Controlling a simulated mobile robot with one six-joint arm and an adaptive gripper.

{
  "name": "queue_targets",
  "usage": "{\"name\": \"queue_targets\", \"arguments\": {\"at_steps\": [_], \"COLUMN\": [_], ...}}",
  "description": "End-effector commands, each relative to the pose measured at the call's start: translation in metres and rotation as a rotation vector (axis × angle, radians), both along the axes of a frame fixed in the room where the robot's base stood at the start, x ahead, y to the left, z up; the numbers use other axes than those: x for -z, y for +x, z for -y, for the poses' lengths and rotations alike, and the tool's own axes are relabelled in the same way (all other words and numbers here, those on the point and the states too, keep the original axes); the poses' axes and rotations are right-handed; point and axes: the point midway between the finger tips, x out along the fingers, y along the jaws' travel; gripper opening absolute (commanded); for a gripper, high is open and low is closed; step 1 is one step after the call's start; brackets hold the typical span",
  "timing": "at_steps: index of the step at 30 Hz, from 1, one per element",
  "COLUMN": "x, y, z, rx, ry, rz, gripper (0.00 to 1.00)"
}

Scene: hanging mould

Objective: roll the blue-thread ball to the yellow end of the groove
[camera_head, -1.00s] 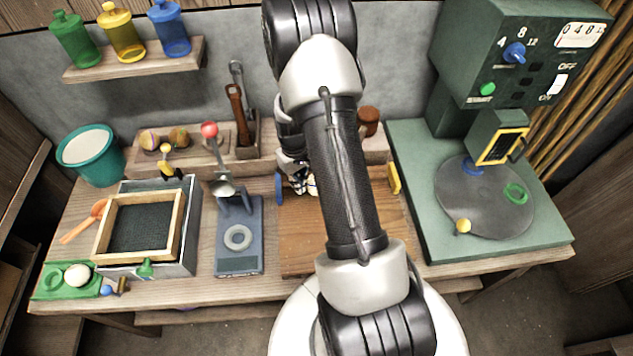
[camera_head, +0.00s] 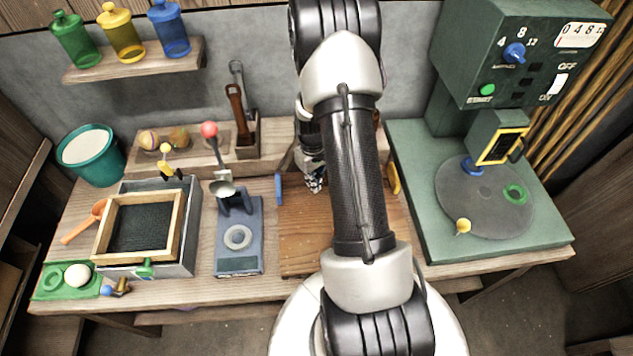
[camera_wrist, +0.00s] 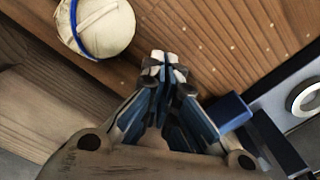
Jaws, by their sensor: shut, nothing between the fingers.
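The cream ball with a blue thread (camera_wrist: 97,22) shows at the upper left of the wrist view, on the brown wooden board (camera_wrist: 205,35). In the head view my arm hides it. My gripper (camera_wrist: 168,66) is shut and empty, its tips close to the ball with a small visible gap. In the head view my gripper (camera_head: 316,184) is over the board, between the blue end piece (camera_head: 279,188) and the yellow end piece (camera_head: 393,179). A blue block (camera_wrist: 233,109), likely the blue end, shows right of my fingers in the wrist view. The groove itself is largely hidden.
A blue-grey stand (camera_head: 238,262) with a ring is left of the board. A green machine (camera_head: 425,170) with a round plate is on the right. A wooden ledge (camera_head: 265,158) with a tool holder runs behind the board.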

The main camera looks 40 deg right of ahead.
Motion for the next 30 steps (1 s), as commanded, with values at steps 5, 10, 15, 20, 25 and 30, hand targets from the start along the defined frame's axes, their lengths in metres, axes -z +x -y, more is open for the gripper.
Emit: {"name": "queue_targets", "arguments": {"at_steps": [5, 10, 15, 20, 25, 30], "x": [0.0, 0.0, 0.0, 0.0, 0.0, 0.0], "y": [0.0, -0.015, -0.038, -0.041, -0.041, -0.041], "z": [0.0, 0.02, 0.051, 0.054, 0.054, 0.054], "rx": [0.0, 0.008, 0.006, -0.001, 0.0, 0.0], "ry": [0.0, 0.0, 0.0, 0.0, 0.0, 0.0], "rz": [0.0, 0.0, 0.0, 0.0, 0.0, 0.0], "gripper": [0.0, 0.0, 0.0, 0.0, 0.0, 0.0]}}
